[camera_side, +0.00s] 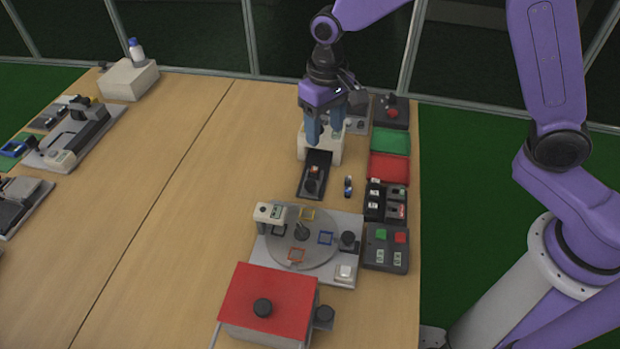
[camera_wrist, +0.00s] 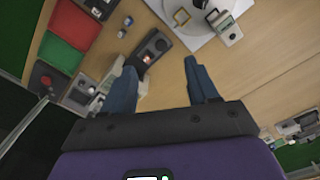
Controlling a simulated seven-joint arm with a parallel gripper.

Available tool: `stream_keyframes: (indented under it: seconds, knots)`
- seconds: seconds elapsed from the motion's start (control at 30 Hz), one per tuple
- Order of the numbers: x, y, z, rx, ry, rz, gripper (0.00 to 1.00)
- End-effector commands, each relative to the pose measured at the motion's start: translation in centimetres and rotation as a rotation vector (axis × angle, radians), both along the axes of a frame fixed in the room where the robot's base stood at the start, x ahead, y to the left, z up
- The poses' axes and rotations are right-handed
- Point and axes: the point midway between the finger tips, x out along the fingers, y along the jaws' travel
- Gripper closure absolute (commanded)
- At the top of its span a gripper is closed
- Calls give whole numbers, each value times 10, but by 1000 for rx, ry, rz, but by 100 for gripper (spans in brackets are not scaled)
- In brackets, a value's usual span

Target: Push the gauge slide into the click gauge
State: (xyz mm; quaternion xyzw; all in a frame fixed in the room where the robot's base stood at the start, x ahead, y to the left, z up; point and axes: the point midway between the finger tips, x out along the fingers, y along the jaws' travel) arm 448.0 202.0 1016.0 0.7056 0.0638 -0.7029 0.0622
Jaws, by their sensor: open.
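The click gauge (camera_side: 326,146) is a pale block near the back right of the table in the side view. The black gauge slide (camera_side: 311,186) sticks out of its front toward the camera, with a small orange-brown item and a round dark knob on it. The slide also shows in the wrist view (camera_wrist: 158,43), beside the left finger, which partly hides the gauge. My gripper (camera_side: 325,130) is open and empty, pointing down above the gauge and partly covering it.
A green tray (camera_side: 391,140) and a red tray (camera_side: 388,168) stand to the right. A small dark vial (camera_side: 348,186) stands right of the slide. A turntable fixture (camera_side: 335,270) and a red-topped box (camera_side: 268,295) lie nearer the camera. The table left of the slide is clear.

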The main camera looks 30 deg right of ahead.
Motion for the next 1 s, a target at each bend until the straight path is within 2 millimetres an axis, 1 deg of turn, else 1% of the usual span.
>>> stream_keyframes:
  seconds: [0.03,0.1,0.2,0.3,0.47,0.57,1.0]
  knots:
    - [11,2,-8,-3,4,-38,41]
    - [24,4,-15,-3,5,-88,41]
    - [38,4,-23,-2,4,-139,41]
    - [45,4,-28,-3,4,-169,41]
    - [48,4,-36,-3,5,-180,41]
    - [47,3,-47,-5,7,-180,41]
    - [47,3,-128,-5,8,-180,41]
